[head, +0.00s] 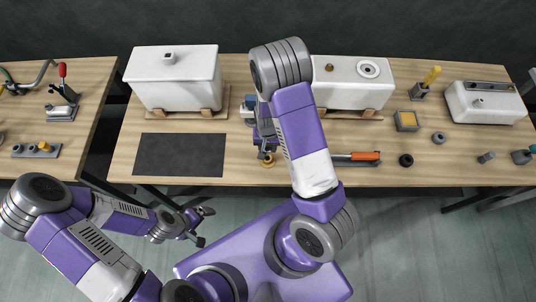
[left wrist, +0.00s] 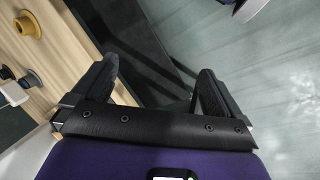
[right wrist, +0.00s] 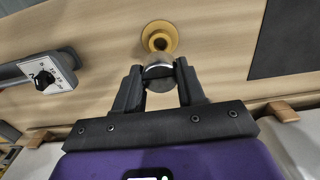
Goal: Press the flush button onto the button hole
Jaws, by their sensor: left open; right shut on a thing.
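My right gripper (head: 265,152) is over the table's front edge, below the gap between two white cisterns. In the right wrist view (right wrist: 158,85) it is shut on a round grey metal piece, which looks like the flush button (right wrist: 158,72). A yellow flanged ring (right wrist: 158,37) lies on the table just beyond it; whether they touch is unclear. The right cistern (head: 345,96) has a round ringed opening (head: 369,68) on its lid, perhaps the button hole, and a small brown round spot (head: 329,67). My left gripper (head: 204,226) is open and empty, off the table's front.
The left cistern (head: 160,92) has a small square fitting on its lid. A dark mat (head: 180,155) lies before it. An orange-handled tool (head: 362,156) lies right of my right gripper. Another white cistern (head: 486,106) and several small parts stand further right.

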